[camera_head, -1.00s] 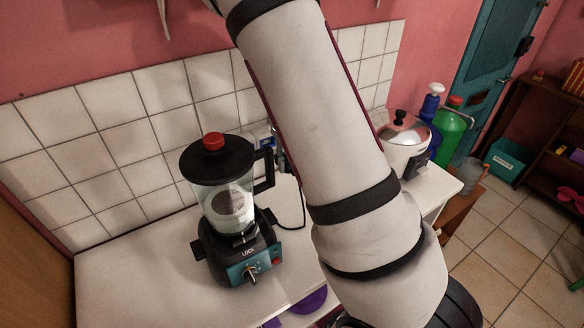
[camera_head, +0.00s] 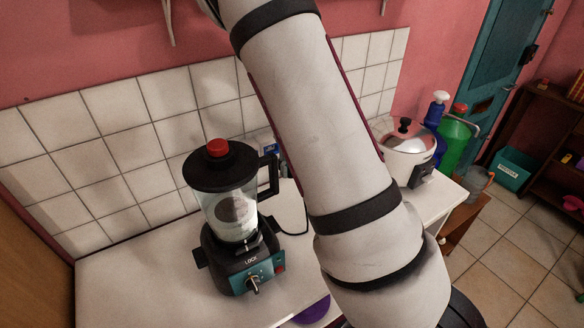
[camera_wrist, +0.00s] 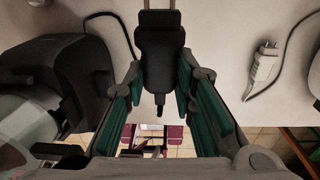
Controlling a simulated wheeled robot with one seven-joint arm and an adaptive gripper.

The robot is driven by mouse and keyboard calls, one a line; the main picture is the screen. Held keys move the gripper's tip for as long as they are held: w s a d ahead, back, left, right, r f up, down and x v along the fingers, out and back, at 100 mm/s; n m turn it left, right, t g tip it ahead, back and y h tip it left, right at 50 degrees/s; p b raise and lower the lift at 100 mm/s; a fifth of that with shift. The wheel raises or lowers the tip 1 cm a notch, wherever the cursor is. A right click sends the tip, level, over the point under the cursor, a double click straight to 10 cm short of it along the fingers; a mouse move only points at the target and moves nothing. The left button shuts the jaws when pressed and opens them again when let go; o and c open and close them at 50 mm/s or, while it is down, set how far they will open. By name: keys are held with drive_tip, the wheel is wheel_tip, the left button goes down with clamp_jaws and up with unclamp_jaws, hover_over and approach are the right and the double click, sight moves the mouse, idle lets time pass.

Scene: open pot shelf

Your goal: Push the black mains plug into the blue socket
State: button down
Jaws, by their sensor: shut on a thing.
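The black mains plug (camera_wrist: 160,55) sits between the teal-padded fingers of my gripper (camera_wrist: 160,78) in the wrist view. The fingers are shut on its sides, and its narrow end points down the picture. In the head view my arm hides both gripper and plug. The blue socket (camera_head: 270,148) is on the tiled wall behind the blender handle and is only partly visible. The socket cannot be made out in the wrist view.
A blender (camera_head: 232,215) stands on the white counter (camera_head: 135,270), with a black cord looping behind it. A metal-lidded cooker (camera_head: 408,160) and bottles stand to the right of my arm. A white plug (camera_wrist: 264,64) with a dark cord lies on the pale surface in the wrist view.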

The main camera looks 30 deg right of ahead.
drive_tip(key=shift+w, duration=0.1)
idle(0.4)
drive_tip(key=shift+w+d+b, duration=0.15)
drive_tip(key=shift+w+b, duration=0.7)
drive_tip(key=shift+w, duration=0.75)
drive_tip(key=shift+w, duration=0.1)
drive_tip(key=shift+w+b, duration=0.4)
drive_tip(key=shift+w, duration=0.35)
drive_tip(key=shift+w+b, duration=0.45)
drive_tip(key=shift+w, duration=0.45)
idle(1.2)
drive_tip(key=c, duration=0.6)
unclamp_jaws()
drive_tip(key=shift+r, duration=0.15)
drive_tip(key=shift+w+d+r+p, duration=0.1)
drive_tip(key=shift+r+p, duration=0.4)
drive_tip(key=shift+r, duration=1.4)
drive_tip(key=shift+w+d+r+p, duration=0.1)
drive_tip(key=shift+r+p, duration=0.35)
drive_tip(key=shift+r, duration=1.4)
